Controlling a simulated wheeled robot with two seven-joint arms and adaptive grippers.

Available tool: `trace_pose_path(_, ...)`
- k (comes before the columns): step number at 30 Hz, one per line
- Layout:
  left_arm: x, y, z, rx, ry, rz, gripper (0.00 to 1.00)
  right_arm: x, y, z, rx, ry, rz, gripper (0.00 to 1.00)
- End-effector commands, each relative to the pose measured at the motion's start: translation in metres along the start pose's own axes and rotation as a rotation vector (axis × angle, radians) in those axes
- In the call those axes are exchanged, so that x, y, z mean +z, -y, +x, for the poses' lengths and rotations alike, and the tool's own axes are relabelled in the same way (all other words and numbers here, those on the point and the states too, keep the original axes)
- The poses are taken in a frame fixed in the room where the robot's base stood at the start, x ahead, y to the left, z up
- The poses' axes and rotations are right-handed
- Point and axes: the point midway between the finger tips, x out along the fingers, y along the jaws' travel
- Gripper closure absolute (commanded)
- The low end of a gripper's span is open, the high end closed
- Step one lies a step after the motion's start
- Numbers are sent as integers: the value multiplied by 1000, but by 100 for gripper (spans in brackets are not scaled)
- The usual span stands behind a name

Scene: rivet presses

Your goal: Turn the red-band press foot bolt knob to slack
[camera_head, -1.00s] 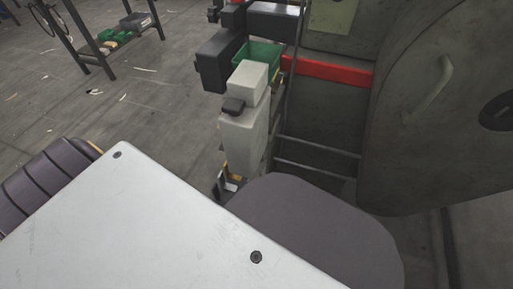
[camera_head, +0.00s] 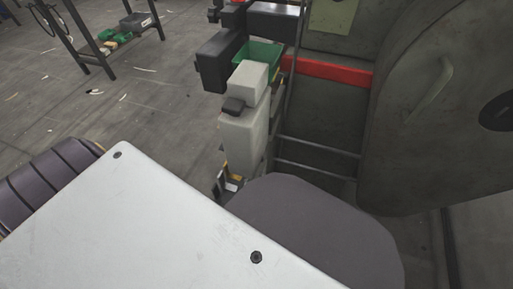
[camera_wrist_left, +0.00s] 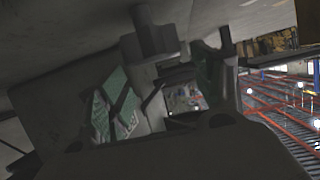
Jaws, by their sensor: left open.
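The red-band press (camera_head: 430,110) is a large dark grey body at the right of the head view, with a red band (camera_head: 325,69) across its frame. In the left wrist view, a dark lobed knob (camera_wrist_left: 150,38) hangs below a grey surface. My left gripper (camera_wrist_left: 165,82) is open there, its green-padded fingers standing left and right of the knob. The knob is near the fingertips, and I cannot tell whether they touch it. In the head view I cannot make out the fingers or this knob clearly. My right gripper is not in view.
A green bin (camera_head: 262,52) sits beside black blocks (camera_head: 218,60) at the press. A dark metal bench (camera_head: 80,42) with green items on its lower shelf stands at the back left. The floor (camera_head: 140,100) between is mostly clear, with small scraps.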

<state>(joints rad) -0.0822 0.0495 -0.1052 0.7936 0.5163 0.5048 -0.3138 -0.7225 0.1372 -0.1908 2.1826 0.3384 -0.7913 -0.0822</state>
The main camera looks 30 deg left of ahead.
Motion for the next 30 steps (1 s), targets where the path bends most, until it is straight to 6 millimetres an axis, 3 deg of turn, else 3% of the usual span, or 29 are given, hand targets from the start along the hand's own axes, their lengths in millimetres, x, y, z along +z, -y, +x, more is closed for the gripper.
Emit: trace_pose_path(30,-48,0,-19,-1,-3,0,34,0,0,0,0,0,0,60)
